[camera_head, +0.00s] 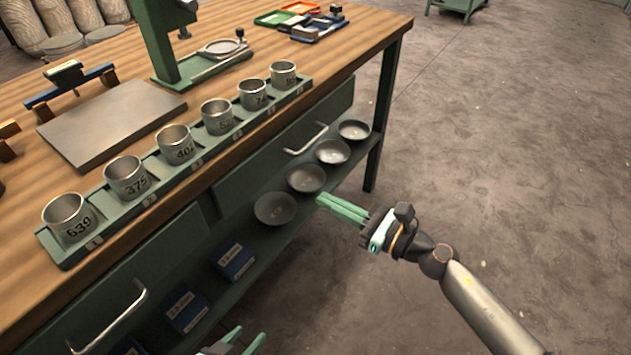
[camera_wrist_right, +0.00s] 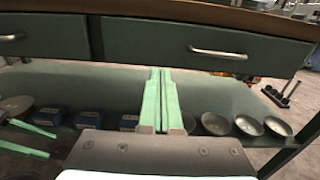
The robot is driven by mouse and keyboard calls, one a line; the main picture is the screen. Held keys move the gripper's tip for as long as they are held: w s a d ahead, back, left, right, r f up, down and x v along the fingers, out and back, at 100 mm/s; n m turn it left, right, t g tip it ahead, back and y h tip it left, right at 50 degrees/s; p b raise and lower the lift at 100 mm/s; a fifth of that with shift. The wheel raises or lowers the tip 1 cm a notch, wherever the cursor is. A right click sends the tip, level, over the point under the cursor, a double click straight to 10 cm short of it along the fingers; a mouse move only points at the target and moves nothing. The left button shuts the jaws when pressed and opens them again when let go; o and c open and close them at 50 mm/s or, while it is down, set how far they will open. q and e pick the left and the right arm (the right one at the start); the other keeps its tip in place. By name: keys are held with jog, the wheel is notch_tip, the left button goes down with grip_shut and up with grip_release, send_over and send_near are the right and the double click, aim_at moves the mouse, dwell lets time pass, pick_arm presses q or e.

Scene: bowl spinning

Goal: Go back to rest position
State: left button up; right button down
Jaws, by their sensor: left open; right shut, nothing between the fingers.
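My right gripper (camera_head: 322,201) is shut and empty, in the air in front of the workbench (camera_head: 235,205). Its green fingers lie side by side in the right wrist view (camera_wrist_right: 162,85), in front of the lower shelf. My left gripper (camera_head: 248,338) is partly in view at the bottom edge of the head view. It is open, and its spread green fingers also show at the left of the right wrist view (camera_wrist_right: 28,140). Several dark bowls stand in a row on the lower shelf, the nearest bowl (camera_head: 275,208) left of my right gripper and apart from it.
A green rack (camera_head: 62,252) with several numbered metal cups stands along the bench's front edge. Blue boxes (camera_head: 186,311) sit on the lower shelf. Drawer handles (camera_head: 112,322) stick out from the bench front. The floor (camera_head: 520,170) at the right is clear.

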jog(key=s+d+f+m+t+h, duration=0.2)
jog(key=d+f+m+t+h, duration=0.15)
jog(key=m, duration=0.95)
jog(key=s+d+f+m+t+h, duration=0.25)
jog(key=d+m+h, duration=0.25)
jog(key=m, duration=0.9)
jog(key=s+d+f+m+g+h, duration=0.2)
jog(key=s+f+m+g, duration=0.2)
jog(key=s+f+m, duration=0.4)
jog(key=s+d+f+m+g+h, duration=0.25)
jog(key=s+f+m, duration=0.35)
jog(key=m, duration=0.4)
pick_arm(q)
notch_tip(320, 180, up, 14)
jog(key=s+a+p, duration=0.1)
jog(key=a+p, duration=0.1)
jog(key=p, duration=1.6)
jog(key=shift+a+n+y+p, duration=0.3)
jog(key=shift+a+y, duration=0.05)
jog(key=shift+y, duration=0.05)
pick_arm(e)
notch_tip(320, 180, up, 15)
jog(key=s+d, duration=0.1)
jog(key=s, duration=0.1)
jog(key=shift+d, duration=0.25)
pick_arm(q)
jog(key=shift+s, duration=0.1)
pick_arm(e)
jog(key=shift+f, duration=0.1)
jog(key=shift+a, duration=0.1)
